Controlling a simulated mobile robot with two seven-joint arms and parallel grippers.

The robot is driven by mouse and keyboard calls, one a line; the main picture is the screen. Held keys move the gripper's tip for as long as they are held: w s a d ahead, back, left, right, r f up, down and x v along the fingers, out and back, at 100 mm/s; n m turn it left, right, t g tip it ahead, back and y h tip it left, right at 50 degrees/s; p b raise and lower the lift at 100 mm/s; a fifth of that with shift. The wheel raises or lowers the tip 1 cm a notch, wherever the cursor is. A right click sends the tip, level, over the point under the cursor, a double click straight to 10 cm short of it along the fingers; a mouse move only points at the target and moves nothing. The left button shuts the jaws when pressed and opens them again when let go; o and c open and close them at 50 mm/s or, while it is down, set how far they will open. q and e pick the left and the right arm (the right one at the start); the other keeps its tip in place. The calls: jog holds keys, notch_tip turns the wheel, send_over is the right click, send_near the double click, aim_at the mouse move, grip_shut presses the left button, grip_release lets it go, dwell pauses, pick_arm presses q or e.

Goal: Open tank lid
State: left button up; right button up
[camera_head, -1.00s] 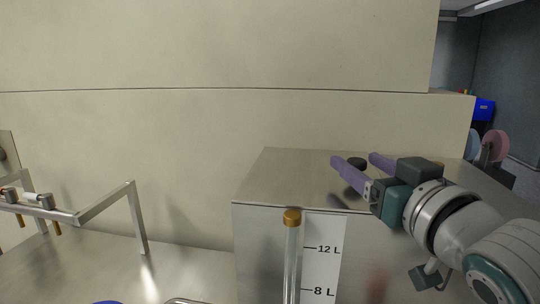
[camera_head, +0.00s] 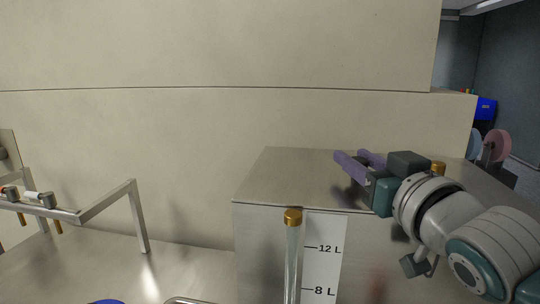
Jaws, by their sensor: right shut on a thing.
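The metal tank (camera_head: 262,250) stands at the centre right, with a white scale marked 12 L and 8 L on its front. Its flat top (camera_head: 295,175) looks level; I cannot make out a lid seam or any gap. My right gripper (camera_head: 358,158) reaches in from the right, low over the tank top. Its two purple fingers are shut on the small dark lid knob, which they now hide. My left gripper is out of view.
A brass-capped sight tube (camera_head: 292,218) rises along the tank front. Another brass fitting (camera_head: 438,167) shows behind my right wrist. A beige wall panel (camera_head: 200,130) stands behind the tank. A metal rail frame (camera_head: 105,203) is at the left.

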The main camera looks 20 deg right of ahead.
grip_shut()
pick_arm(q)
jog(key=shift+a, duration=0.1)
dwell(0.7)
